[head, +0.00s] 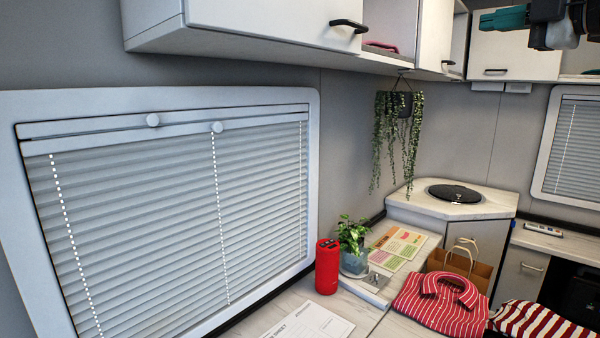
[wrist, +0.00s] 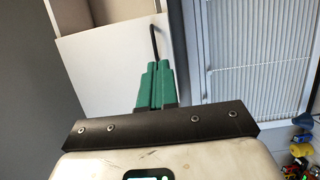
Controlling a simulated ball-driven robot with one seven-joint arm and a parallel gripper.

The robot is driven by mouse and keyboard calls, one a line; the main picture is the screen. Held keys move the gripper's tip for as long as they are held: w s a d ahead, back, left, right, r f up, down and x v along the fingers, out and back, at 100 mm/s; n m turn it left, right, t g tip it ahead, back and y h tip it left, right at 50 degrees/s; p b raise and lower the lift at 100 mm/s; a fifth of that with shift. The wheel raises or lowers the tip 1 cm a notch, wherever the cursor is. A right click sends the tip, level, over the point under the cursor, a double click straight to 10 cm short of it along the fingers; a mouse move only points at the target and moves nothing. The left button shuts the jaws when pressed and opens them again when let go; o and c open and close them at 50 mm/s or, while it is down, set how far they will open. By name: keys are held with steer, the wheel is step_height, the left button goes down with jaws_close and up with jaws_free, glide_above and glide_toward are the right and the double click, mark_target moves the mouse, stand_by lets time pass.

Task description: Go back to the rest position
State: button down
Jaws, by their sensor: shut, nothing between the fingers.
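My gripper shows in the wrist view (wrist: 154,82) with its two green fingers side by side and closed together, nothing held between them. Behind the fingers is a white cabinet front with a dark handle (wrist: 154,42). In the head view, my gripper (head: 487,21) is at the top right corner, its green fingers pointing left, in front of the overhead cabinets and above the counter. The rest of my arm is mostly cut off by the frame edge.
Overhead cabinets (head: 270,22) line the top. A hanging plant (head: 384,140) is at the centre right. The counter holds a red speaker (head: 327,267), a potted plant (head: 354,262), papers (head: 312,322), a paper bag (head: 462,265) and a striped shirt (head: 435,304). Colourful toys (wrist: 300,150) show at lower right.

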step_height(320, 180, down, 38)
steer(key=w+a+m+g+h, duration=0.15)
steer(key=m+g+h, duration=0.25)
steer(key=m, duration=0.6)
steer(key=s+a+f+m+g+h, duration=0.1)
steer(key=s+f+m, duration=0.15)
steer(key=f, duration=0.55)
steer(key=s+a+f+m+g, duration=0.15)
steer(key=s+f, duration=0.25)
steer(key=f, duration=0.4)
steer(key=s+a+f+m+g+h, duration=0.2)
steer(key=s+f+m+g, duration=0.3)
steer(key=s+f, duration=1.35)
steer(key=s+d+f+m+g+h, duration=0.1)
steer(key=s+f+m, duration=0.2)
steer(key=s, duration=0.7)
steer(key=s+f+m+g+h, duration=0.1)
steer(key=s+f+m+g, duration=0.1)
steer(key=s, duration=0.9)
steer(key=shift+s+d+f+m+b, duration=0.3)
steer(key=shift+d+f+m+b, duration=0.1)
steer(key=shift+f+b, duration=0.1)
